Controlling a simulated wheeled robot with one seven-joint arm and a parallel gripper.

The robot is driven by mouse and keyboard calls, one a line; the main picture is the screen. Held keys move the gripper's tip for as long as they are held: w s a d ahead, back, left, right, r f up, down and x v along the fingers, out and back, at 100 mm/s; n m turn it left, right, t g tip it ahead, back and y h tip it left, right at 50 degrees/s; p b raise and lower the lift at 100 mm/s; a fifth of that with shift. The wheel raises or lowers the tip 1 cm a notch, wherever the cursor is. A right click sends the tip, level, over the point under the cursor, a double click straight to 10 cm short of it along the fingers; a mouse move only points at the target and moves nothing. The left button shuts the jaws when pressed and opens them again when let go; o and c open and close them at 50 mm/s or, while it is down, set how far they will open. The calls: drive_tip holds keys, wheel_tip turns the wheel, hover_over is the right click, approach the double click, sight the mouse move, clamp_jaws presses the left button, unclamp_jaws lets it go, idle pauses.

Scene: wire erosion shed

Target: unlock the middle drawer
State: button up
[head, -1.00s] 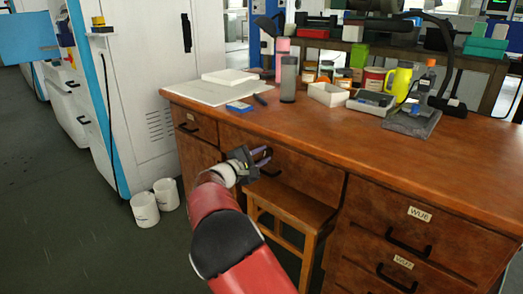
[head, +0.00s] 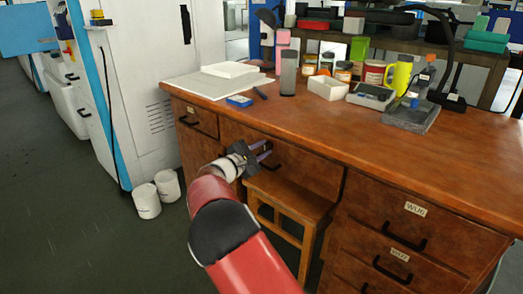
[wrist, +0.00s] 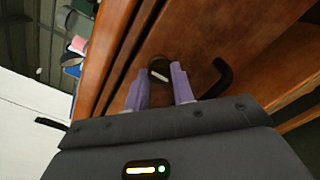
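The middle drawer (head: 305,168) is the wide one under the wooden desk top, above the stool, and looks shut. In the wrist view, a dark round lock piece (wrist: 159,68) with a pale bar across it sits on the drawer front, beside the black drawer handle (wrist: 218,78). My gripper (head: 264,151) is at the drawer's front, by the handle. Its two purple fingers (wrist: 160,78) are apart, one on each side of the lock piece. I cannot tell if they touch it. I see nothing held.
A wooden stool (head: 290,200) stands under the middle drawer. Drawers with black handles (head: 404,240) flank it on the right, and a smaller drawer (head: 195,117) on the left. Two white buckets (head: 146,202) stand on the floor at left. Bottles and boxes crowd the desk's back.

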drive_tip(key=o, duration=0.4)
drive_tip(key=v, duration=0.7)
drive_tip(key=shift+s+a+b, duration=0.25)
drive_tip(key=shift+s+b, duration=0.1)
